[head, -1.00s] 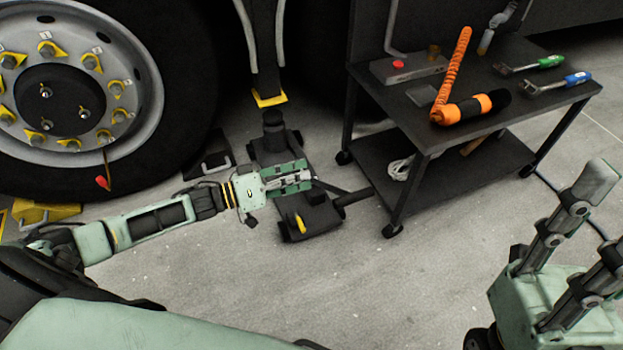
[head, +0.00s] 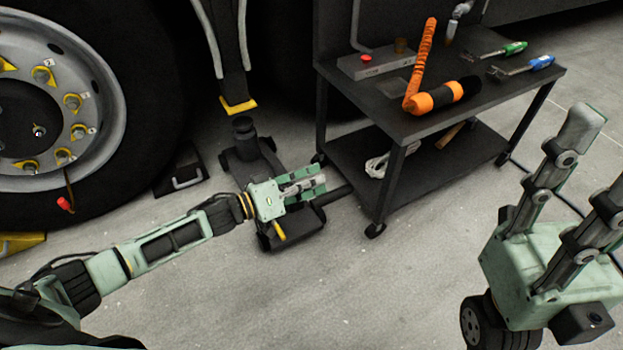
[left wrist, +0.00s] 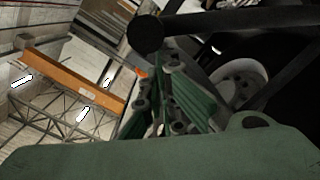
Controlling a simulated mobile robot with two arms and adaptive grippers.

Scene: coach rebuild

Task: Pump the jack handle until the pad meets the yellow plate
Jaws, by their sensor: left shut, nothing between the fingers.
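The dark floor jack (head: 268,165) stands on the floor below the yellow plate (head: 239,106). Its round pad (head: 243,126) is just under the plate, with a narrow gap seeming to show between them. The dark jack handle (head: 338,194) sticks out to the right, low by the cart, partly hidden by my left gripper. My left gripper (head: 321,180) is shut and empty, over the handle in the picture; I cannot tell if they touch. Its fingers show in the left wrist view (left wrist: 165,98), near a dark, round-ended bar (left wrist: 146,34). My right gripper (head: 600,150) is open at the right edge.
A black wheeled cart (head: 390,215) stands right of the jack, close to the handle. It carries an orange coiled hose (head: 421,62), and green- and blue-handled tools. A large truck wheel (head: 60,110) is at left, with a yellow chock (head: 20,244). The foreground floor is clear.

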